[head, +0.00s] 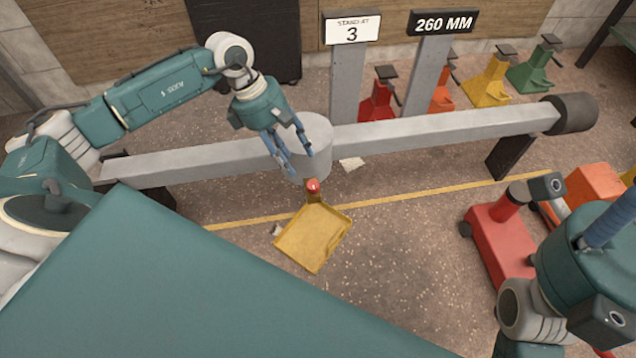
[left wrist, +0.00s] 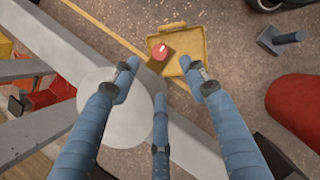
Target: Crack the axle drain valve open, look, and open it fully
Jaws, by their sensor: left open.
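The axle (head: 430,130) is a long grey beam with a round grey housing (head: 313,135) near its middle; both show in the left wrist view, with the housing (left wrist: 105,105) at lower left. The drain valve (head: 312,186) shows as a red knob with a white mark, low in front of the housing. In the left wrist view the knob (left wrist: 159,53) appears over the yellow tray (left wrist: 202,42). My left gripper (head: 287,158) is open and empty, its blue fingers in front of the housing and above the knob, apart from it. My right gripper (head: 605,222) is partly cut off at the right edge.
The yellow tray (head: 312,238) lies on the floor below the knob and looks empty. A red jack (head: 500,235) stands at right. Red, orange, yellow (head: 487,80) and green stands are behind the axle, near signs reading "STAND AT 3" (head: 352,28) and "260 MM" (head: 443,22).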

